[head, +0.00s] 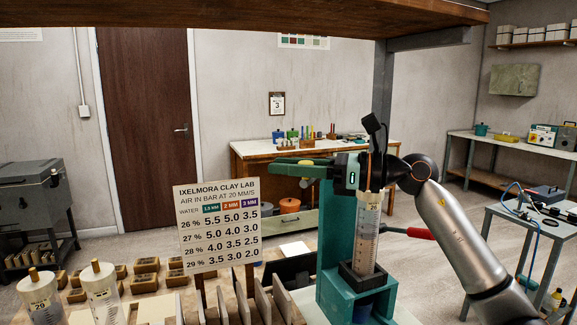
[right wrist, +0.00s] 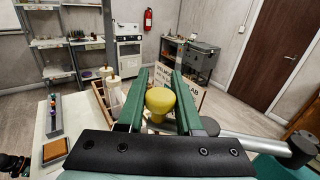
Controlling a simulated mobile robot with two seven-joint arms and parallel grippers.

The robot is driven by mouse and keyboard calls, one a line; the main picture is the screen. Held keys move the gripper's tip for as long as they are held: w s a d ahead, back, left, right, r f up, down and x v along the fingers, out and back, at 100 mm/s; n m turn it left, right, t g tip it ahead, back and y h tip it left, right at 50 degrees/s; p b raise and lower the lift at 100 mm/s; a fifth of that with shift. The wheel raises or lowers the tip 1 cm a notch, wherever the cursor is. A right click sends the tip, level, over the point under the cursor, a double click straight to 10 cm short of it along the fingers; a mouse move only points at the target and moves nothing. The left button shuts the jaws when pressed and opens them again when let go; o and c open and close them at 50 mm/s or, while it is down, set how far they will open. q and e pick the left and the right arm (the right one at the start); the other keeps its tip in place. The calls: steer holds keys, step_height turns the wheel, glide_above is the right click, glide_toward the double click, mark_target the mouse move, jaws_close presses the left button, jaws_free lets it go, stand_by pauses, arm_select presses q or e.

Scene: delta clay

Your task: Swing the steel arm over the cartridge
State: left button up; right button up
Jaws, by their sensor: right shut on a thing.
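The cartridge (head: 366,238), a clear tube with printed scale marks, stands upright in a dark holder on the teal stand (head: 329,235). My right gripper (head: 298,166) is above and left of the cartridge, its green fingers pointing left. In the right wrist view its fingers (right wrist: 160,76) are shut on a yellow knob (right wrist: 160,101). The steel arm (right wrist: 250,143) runs from beside the knob to a dark round end (right wrist: 300,152) at the right. In the head view the steel arm is mostly hidden by my gripper. My left gripper is not in view.
A sign board (head: 218,225) stands left of the stand, with wooden dividers in front. Two white cylinders (head: 100,290) stand at lower left. A red-handled lever (head: 417,233) sticks out right of the stand. A wooden shelf (head: 240,14) crosses overhead.

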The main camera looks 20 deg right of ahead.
jaws_close()
stand_by(0.9)
